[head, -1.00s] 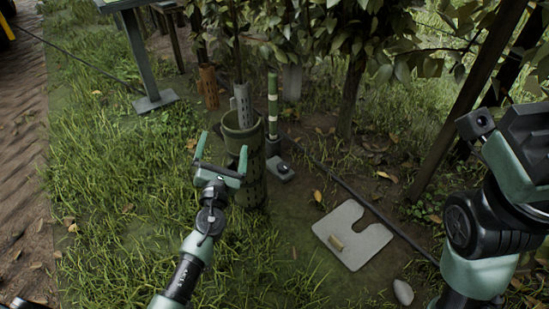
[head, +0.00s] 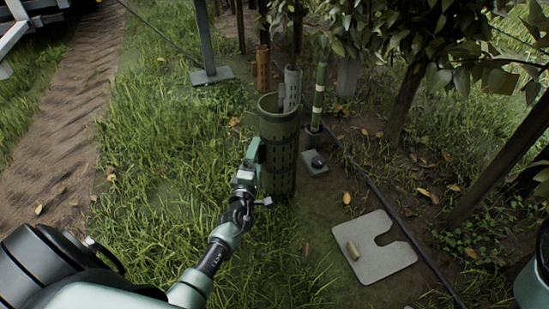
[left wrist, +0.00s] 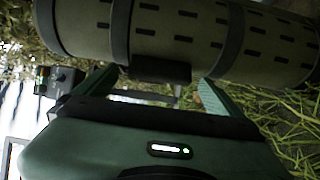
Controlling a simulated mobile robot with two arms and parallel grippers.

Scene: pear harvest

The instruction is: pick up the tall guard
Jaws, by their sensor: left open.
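The tall guard (head: 278,155) is a dark green, slotted tube standing upright in the grass, open at the top. In the left wrist view, the tall guard (left wrist: 215,35) lies across the top of the picture, with dark slots, dark bands and a black block (left wrist: 160,69) on its near side. My left gripper (head: 256,152) is at the tube's left side in the head view. In the wrist view its open fingers (left wrist: 158,85) lie to either side of the black block, close to the tube. Whether they touch it I cannot tell. My right gripper is out of view.
A grey slotted guard (head: 292,88) and an orange one (head: 263,68) stand behind. A green-and-white post (head: 319,98) and a small grey block (head: 314,162) are to the right. A notched pale plate (head: 372,250) lies front right, beside a dark hose (head: 385,200).

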